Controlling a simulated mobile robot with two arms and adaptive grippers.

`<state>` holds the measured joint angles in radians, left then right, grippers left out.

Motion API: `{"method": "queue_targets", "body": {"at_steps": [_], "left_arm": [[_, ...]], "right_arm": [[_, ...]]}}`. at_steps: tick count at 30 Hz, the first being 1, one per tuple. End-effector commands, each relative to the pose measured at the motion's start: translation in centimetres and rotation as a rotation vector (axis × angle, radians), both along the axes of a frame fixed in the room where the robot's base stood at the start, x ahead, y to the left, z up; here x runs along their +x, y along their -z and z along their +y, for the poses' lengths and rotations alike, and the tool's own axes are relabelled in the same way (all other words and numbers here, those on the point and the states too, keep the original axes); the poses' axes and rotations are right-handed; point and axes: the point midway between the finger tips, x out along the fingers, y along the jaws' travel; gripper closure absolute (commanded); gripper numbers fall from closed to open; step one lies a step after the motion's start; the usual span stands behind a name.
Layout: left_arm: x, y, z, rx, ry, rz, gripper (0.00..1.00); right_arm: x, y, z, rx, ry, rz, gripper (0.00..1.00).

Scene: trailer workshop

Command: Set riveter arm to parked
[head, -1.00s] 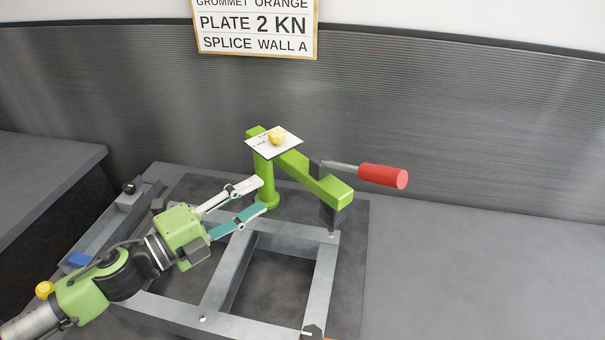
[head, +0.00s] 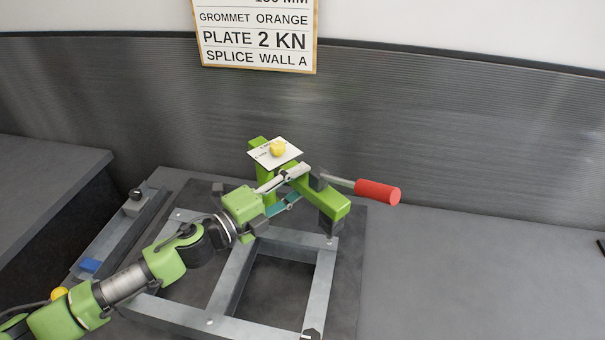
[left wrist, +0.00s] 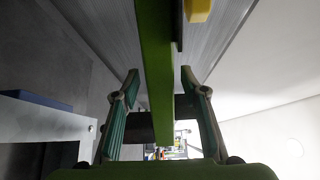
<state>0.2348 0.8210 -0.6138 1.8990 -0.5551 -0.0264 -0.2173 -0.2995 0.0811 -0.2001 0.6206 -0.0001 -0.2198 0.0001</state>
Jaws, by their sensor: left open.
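The riveter arm is a green bar (head: 328,202) on a green post (head: 263,183), with a dark head at its outer end and a red handle (head: 377,192) sticking out right. The bar points toward the front right, over the back right corner of a metal frame. My left gripper (head: 298,184) is open, with one finger on each side of the bar. In the left wrist view the bar (left wrist: 153,50) runs between the two open fingers (left wrist: 159,76), with gaps on both sides. Contact cannot be told. My right gripper is not in view.
A white card with a yellow knob (head: 278,149) sits atop the post. The metal frame (head: 232,275) lies on a dark mat below. A rail with a blue block (head: 89,265) is at left. A sign (head: 257,40) hangs behind. The bench (head: 470,270) at right is mostly clear.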

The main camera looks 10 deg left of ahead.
Motion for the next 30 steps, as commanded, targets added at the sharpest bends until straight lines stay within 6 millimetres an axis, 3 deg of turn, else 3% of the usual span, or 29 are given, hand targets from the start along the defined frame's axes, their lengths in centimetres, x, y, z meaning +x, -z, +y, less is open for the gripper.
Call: {"method": "queue_targets", "body": {"at_steps": [4, 14, 19, 30], "left_arm": [[1.0, -0.1, -0.8, 0.001, 0.001, -0.001, 0.60], [1.2, 0.0, -1.0, 0.001, 0.002, 0.000, 0.60], [1.2, 0.0, -1.0, 0.001, 0.001, 0.000, 1.00], [1.7, -0.1, -1.4, -0.002, -0.038, 0.002, 1.00]], "right_arm": [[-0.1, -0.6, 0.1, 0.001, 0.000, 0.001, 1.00], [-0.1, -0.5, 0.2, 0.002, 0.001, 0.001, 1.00], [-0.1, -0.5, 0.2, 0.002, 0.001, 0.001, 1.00], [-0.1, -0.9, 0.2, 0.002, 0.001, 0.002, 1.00]]}}
